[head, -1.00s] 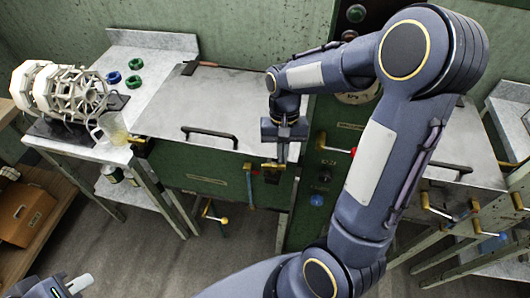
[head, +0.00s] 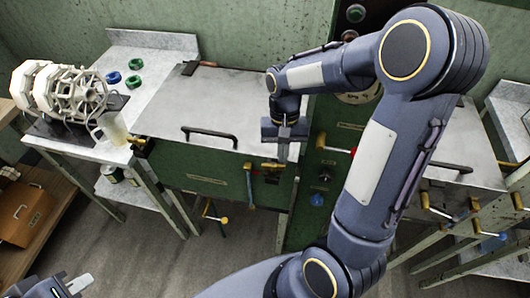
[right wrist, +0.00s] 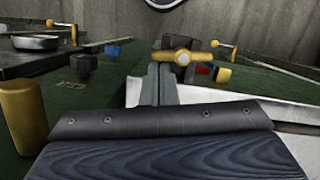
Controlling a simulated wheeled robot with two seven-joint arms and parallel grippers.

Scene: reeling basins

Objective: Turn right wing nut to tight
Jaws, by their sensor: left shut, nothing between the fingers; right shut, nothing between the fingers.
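The right wing nut (head: 272,166) is a small brass piece at the front right corner of the grey-lidded green basin (head: 215,185). In the right wrist view the brass wing nut (right wrist: 182,58) has a round hub and its bar lies about level. My right gripper (head: 284,152) is shut and empty, pointing down beside the nut. In the right wrist view its fingers (right wrist: 160,85) stand just left of the nut and in front of it; I cannot tell whether they touch. My left gripper (head: 76,286) is shut and empty at the lower left, far from the basin.
A green panel with a red-tipped handle (head: 338,149) and a blue knob (head: 317,199) stands close on the right. A side table (head: 160,60) with a white reel (head: 75,92) and a glass jug (head: 112,128) is at left.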

